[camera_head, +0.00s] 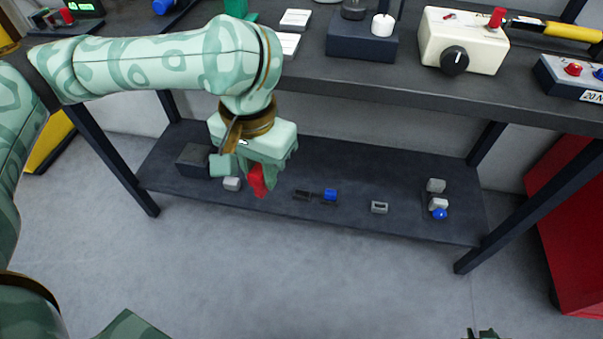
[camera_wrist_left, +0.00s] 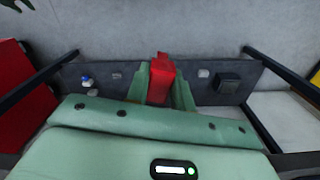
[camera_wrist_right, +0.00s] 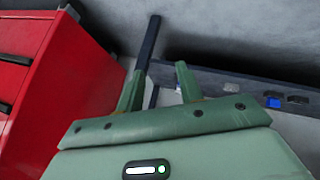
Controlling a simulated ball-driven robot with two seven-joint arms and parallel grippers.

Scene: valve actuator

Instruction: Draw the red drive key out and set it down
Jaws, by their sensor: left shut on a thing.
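The red drive key (camera_head: 257,179) is held between the fingers of my left gripper (camera_head: 255,170), in front of the bench and above the lower shelf. In the left wrist view the red key (camera_wrist_left: 161,80) sits between the two green fingers of the left gripper (camera_wrist_left: 160,85), with its narrow end upward in the picture. My right gripper (camera_wrist_right: 157,85) shows in its own wrist view with its fingers apart and nothing between them. Only a tip of it (camera_head: 486,334) shows at the bottom edge of the head view.
The lower shelf (camera_head: 330,222) holds a dark box (camera_head: 193,160), small grey blocks, blue parts and a grey socket piece (camera_head: 379,207). The bench top (camera_head: 400,93) carries a cream box with a black knob (camera_head: 463,40). A red cabinet (camera_head: 575,230) stands at right. The floor in front is clear.

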